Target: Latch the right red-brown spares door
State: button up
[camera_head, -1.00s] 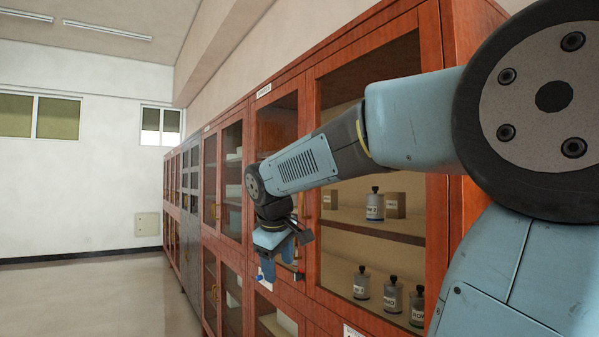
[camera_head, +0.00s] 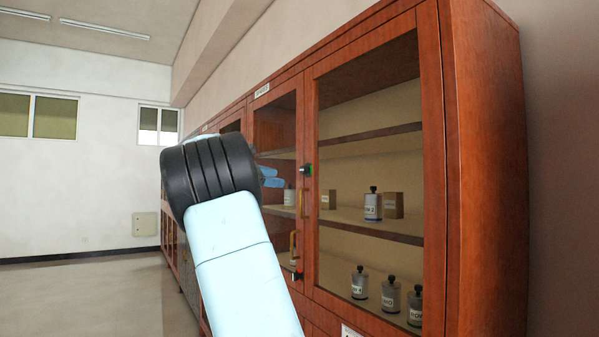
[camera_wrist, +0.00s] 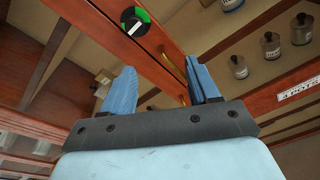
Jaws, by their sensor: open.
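The right red-brown door (camera_head: 312,240) is a wood frame around glass. It looks flush with the cabinet front. On its left edge is a round black latch knob (camera_head: 305,170) with a green part. In the wrist view the knob (camera_wrist: 136,21) shows a white pointer bar and green segments, beyond my fingertips. My gripper (camera_wrist: 160,66) is open and empty, its two light-blue fingers apart, and touches nothing that I can see. In the head view its blue fingers (camera_head: 270,178) show just left of the knob, partly hidden behind my arm.
Bottles (camera_head: 373,205) and boxes stand on shelves behind the glass. More cabinets line the wall leftward, partly hidden by my arm. The floor (camera_head: 100,300) at left is clear.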

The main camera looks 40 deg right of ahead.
aim_at(302, 170)
jog(key=shift+n+h, duration=0.3)
jog(key=shift+h, duration=0.5)
jog(key=d+r, duration=0.1)
jog(key=d, duration=0.3)
jog(key=w+d, duration=0.1)
jog(key=d, duration=0.2)
jog(key=d+r, duration=0.1)
jog(key=d, duration=0.3)
jog(key=shift+w+d+r, duration=0.15)
jog(key=shift+d+r, duration=0.2)
jog(key=shift+c, duration=0.4)
jog(key=c, duration=1)
jog(key=shift+o, duration=0.2)
